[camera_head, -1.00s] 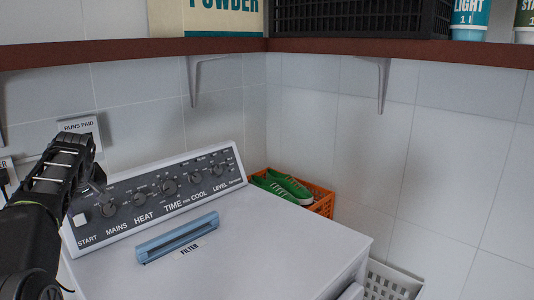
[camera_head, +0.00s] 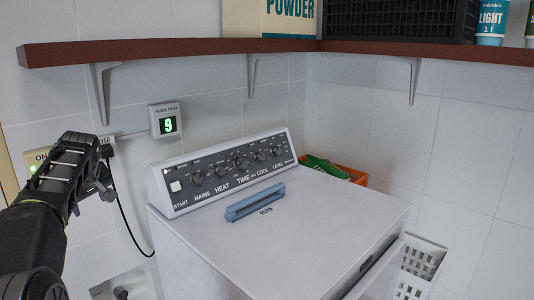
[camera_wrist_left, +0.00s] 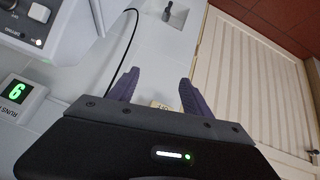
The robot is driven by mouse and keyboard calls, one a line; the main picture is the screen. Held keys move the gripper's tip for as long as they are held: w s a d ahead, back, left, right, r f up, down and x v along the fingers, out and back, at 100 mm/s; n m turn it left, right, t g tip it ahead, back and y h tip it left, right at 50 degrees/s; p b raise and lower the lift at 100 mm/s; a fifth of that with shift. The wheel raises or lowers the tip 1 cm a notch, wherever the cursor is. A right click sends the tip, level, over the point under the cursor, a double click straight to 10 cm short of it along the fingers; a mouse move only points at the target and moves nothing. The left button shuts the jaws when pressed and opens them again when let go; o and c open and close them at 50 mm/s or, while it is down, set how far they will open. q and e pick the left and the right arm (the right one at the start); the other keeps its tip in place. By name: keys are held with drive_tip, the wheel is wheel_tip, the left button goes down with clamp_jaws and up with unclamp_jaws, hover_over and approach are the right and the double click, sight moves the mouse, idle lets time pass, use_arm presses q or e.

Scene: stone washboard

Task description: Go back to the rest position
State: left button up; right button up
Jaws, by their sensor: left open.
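My left gripper (camera_head: 104,184) is at the left of the head view, in front of the tiled wall and left of the white dryer (camera_head: 290,235). In the left wrist view its two dark fingers (camera_wrist_left: 158,92) stand apart with nothing held between them. Part of a small pale label shows behind the fingers. The gripper appears clear of the dryer and its control panel (camera_head: 228,172). My right gripper is not in either view.
A runs-paid counter (camera_head: 165,119) shows a green 9. A lit ON switch box (camera_head: 38,159) is partly behind my arm, with a black cable (camera_head: 127,215) hanging nearby. A brown shelf (camera_head: 180,48) runs above. An orange crate (camera_head: 345,173) sits behind the dryer.

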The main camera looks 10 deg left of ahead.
use_arm(q)
drive_tip(key=w+d+f+m+h, duration=0.1)
drive_tip(key=w+d+f, duration=0.15)
drive_tip(key=f, duration=0.35)
drive_tip(key=w+d+f+m+h, duration=0.1)
drive_tip(key=d+f+m, duration=0.15)
drive_tip(key=f, duration=0.35)
drive_tip(key=s+d+f+m+g+h, duration=0.1)
drive_tip(key=s+d+f, duration=0.1)
drive_tip(key=d+f, duration=0.55)
drive_tip(key=s+d+f+m+h, duration=0.15)
drive_tip(key=d+f, duration=0.35)
drive_tip(key=f, duration=0.6)
drive_tip(key=s+d+f+m+g+h, duration=0.1)
drive_tip(key=s+d+f, duration=0.2)
drive_tip(key=d+f, duration=0.5)
drive_tip(key=s+d+f+m+g+h, duration=0.1)
drive_tip(key=s+d+f+m+h, duration=0.1)
drive_tip(key=s+d+f, duration=0.95)
drive_tip(key=s+d, duration=0.2)
drive_tip(key=s, duration=0.4)
drive_tip(key=s+d+f+g+h, duration=0.1)
drive_tip(key=s+d+f, duration=0.1)
drive_tip(key=s, duration=0.5)
drive_tip(key=s+d+f+m+g+h, duration=0.1)
drive_tip(key=s+d, duration=0.3)
drive_tip(key=s, duration=0.3)
drive_tip(key=shift+s+d+f, duration=0.4)
